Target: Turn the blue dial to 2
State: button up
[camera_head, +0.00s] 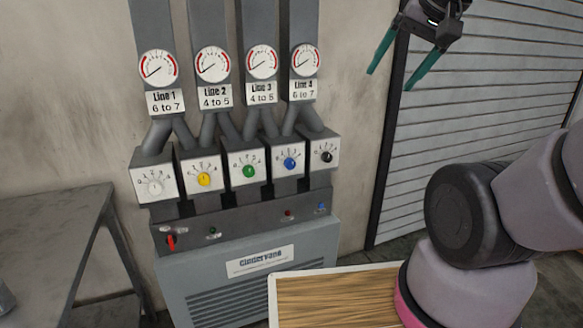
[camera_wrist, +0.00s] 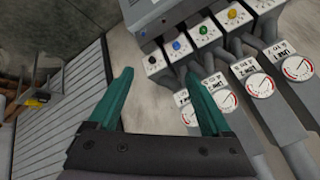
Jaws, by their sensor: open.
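The blue dial (camera_head: 290,163) sits on a white-faced box, fourth from the left in a row of dial boxes. Its numbers are too small to read, so its setting cannot be told. The blue dial also shows in the wrist view (camera_wrist: 176,46), beyond my fingers. To its left is the green dial (camera_head: 249,171), to its right the black dial (camera_head: 326,157). My gripper (camera_head: 389,78) is open and empty, with green fingers, up and to the right of the dials, in front of the shutter. It touches nothing. In the wrist view its fingers (camera_wrist: 160,95) stand wide apart.
Yellow (camera_head: 204,179) and white (camera_head: 154,187) dials are further left. Gauges (camera_head: 262,62) and pipes rise above the boxes. Below are a red switch (camera_head: 171,242) and a grey cabinet (camera_head: 215,299). A metal table (camera_head: 50,215) stands left; a wooden-topped surface (camera_head: 335,298) is in front.

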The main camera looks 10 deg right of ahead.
jog(key=w+f+n+t, duration=0.15)
jog(key=w+f, duration=0.35)
jog(key=w, duration=0.5)
jog(key=w+f+n+t+h, duration=0.15)
jog(key=w+f, duration=0.25)
jog(key=w, duration=0.7)
jog(key=w+f+t, duration=0.2)
jog(key=w+f, duration=0.3)
jog(key=w, duration=0.5)
jog(key=n+t+y, duration=0.5)
jog(key=y, duration=0.1)
send_near(291, 166)
jog(key=x, duration=0.8)
jog(key=shift+w, duration=0.35)
